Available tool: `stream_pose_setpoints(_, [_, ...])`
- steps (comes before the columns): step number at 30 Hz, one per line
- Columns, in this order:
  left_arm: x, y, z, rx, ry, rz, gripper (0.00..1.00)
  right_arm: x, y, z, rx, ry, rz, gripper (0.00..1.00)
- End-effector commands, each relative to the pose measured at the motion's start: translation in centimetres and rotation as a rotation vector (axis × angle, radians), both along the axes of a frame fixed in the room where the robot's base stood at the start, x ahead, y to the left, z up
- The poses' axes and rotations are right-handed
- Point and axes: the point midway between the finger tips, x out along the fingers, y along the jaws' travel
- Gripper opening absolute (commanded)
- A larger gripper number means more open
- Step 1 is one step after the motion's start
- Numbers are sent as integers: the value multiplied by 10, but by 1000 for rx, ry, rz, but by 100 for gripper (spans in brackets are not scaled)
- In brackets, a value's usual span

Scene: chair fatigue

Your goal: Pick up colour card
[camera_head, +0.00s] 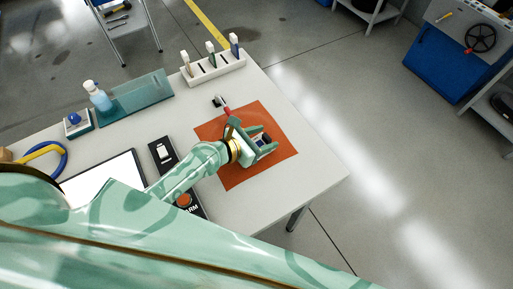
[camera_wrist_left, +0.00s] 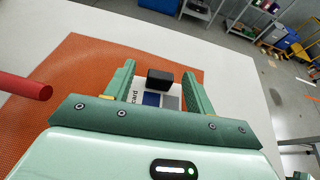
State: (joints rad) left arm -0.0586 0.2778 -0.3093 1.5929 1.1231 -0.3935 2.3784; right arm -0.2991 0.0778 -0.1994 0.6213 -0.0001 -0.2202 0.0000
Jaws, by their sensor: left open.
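The colour card (camera_wrist_left: 150,99) is white with blue and grey patches and part of the word "card". It lies on the orange mat (camera_wrist_left: 75,65), between the fingers of my left gripper (camera_wrist_left: 160,75) in the left wrist view. A small black block (camera_wrist_left: 159,79) stands at the card's far end. My left gripper (camera_head: 262,140) is open, low over the orange mat (camera_head: 232,180) in the head view, and hides most of the card there. I cannot tell whether the fingers touch the card. My right gripper is not in view.
A red rod (camera_wrist_left: 25,87) is left of my left gripper. On the white table (camera_head: 315,175) are a white rack (camera_head: 215,70), a spray bottle (camera_head: 98,98), a black switch panel (camera_head: 162,154) and a red button (camera_head: 184,201). The table's right side is clear.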

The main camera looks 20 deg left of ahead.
Motion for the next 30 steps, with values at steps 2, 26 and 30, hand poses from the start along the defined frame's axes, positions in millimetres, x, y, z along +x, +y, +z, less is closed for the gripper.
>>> stream_pose_setpoints(2, [8, -6, -7, -1, 2, 0, 55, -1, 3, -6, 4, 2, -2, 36])
stream_pose_setpoints(26, [12, -8, -5, -1, 2, -1, 6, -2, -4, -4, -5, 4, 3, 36])
stream_pose_setpoints(30, [12, -9, 8, -2, 0, -1, 6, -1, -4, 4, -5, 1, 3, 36])
